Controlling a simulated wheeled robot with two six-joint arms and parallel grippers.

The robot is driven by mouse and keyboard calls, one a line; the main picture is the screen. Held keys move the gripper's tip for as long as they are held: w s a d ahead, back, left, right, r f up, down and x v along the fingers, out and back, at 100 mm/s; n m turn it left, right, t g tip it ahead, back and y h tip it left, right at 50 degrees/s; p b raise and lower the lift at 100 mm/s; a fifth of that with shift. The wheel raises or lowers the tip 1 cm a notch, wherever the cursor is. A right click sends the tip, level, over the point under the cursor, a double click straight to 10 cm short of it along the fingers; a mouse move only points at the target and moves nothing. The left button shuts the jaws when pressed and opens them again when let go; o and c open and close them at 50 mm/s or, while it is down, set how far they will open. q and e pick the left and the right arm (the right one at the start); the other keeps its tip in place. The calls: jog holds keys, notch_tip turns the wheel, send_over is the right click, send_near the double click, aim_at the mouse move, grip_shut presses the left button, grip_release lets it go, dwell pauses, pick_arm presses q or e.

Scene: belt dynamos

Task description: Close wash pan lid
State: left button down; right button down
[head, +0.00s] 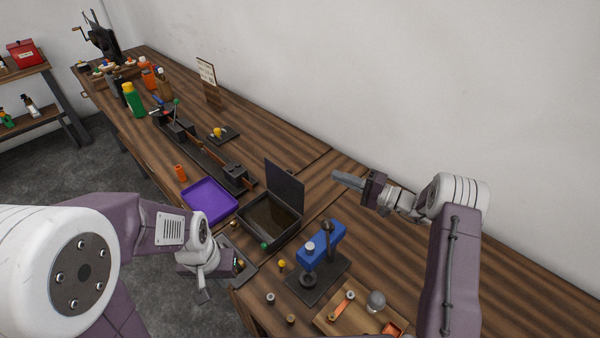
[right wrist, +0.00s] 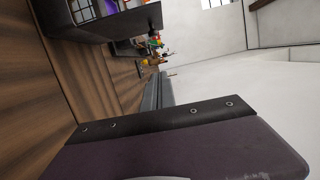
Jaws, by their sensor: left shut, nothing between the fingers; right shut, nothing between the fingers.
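The wash pan (head: 249,224) is a dark rectangular box on the bench, holding brownish contents. Its dark lid (head: 285,186) stands open, roughly upright, along the pan's back edge. A green ball-like knob (head: 264,245) shows at the pan's front. The pan also shows at the top left of the right wrist view (right wrist: 75,28). My right gripper (head: 347,179) is shut and empty, in the air to the right of the lid and apart from it. Its fingers (right wrist: 157,92) point toward the far end of the bench. My left gripper (head: 203,296) is shut and empty, in front of the pan.
A purple tray (head: 209,201) lies left of the pan. A blue press (head: 322,247) stands to its right, near a wooden tray (head: 345,316) of parts. A small grey tray (head: 246,272) lies by my left gripper. Bottles and tools line the far bench; a wall runs behind.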

aim_at(287, 184)
jog(key=w+a+p, duration=0.2)
jog(key=a+p, duration=0.3)
jog(key=a, duration=0.6)
jog(key=shift+w+a, duration=0.2)
jog(key=shift+a, duration=0.05)
